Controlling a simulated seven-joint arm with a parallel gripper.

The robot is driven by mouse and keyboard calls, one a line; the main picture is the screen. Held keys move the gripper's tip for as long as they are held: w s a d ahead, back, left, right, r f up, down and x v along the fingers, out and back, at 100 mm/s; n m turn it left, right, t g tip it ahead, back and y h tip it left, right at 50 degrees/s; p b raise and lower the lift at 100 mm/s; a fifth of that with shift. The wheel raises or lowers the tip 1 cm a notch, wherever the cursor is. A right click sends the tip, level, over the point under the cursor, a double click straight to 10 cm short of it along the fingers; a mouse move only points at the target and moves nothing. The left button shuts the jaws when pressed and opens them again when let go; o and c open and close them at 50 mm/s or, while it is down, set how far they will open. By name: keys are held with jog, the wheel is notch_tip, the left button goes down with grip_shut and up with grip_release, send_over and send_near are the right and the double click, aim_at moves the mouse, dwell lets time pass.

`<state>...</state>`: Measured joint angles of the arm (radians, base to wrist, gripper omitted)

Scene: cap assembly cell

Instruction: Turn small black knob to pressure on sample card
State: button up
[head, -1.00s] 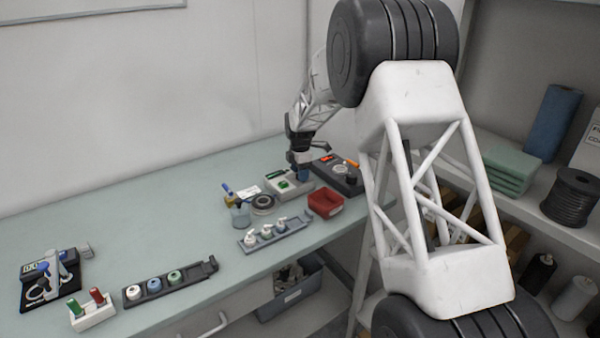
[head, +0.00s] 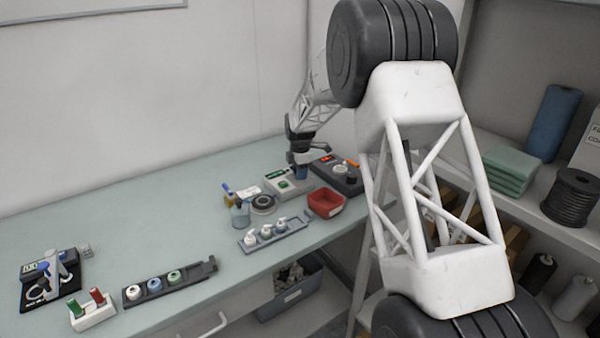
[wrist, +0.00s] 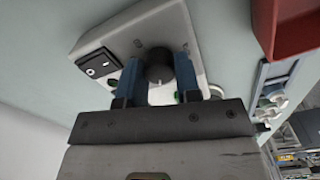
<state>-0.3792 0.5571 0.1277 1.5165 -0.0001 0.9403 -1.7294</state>
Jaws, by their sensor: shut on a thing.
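The small black knob (wrist: 159,70) sits on top of a white device (wrist: 195,50) with a black switch panel, in the wrist view. A pale mark runs down the side of the knob toward my wrist. My gripper (wrist: 159,62) has one blue finger on each side of the knob and is shut on it. In the head view my gripper (head: 301,173) is down at the white device (head: 272,192), and its fingers hide the knob. A small white card (head: 248,190) lies left of the device; its print is too small to read.
A dark device (head: 335,180) with a red display stands right of the white one. A red bin (head: 325,205), a grey rack (head: 275,235) and a tape roll (head: 263,203) are close in front.

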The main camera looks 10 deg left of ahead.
jog(key=shift+m, duration=0.4)
jog(key=m, duration=1.2)
jog(key=shift+m, duration=0.3)
jog(key=m, duration=1.2)
jog(key=shift+r+m, duration=0.1)
jog(key=shift+m, duration=0.3)
jog(key=o, duration=0.9)
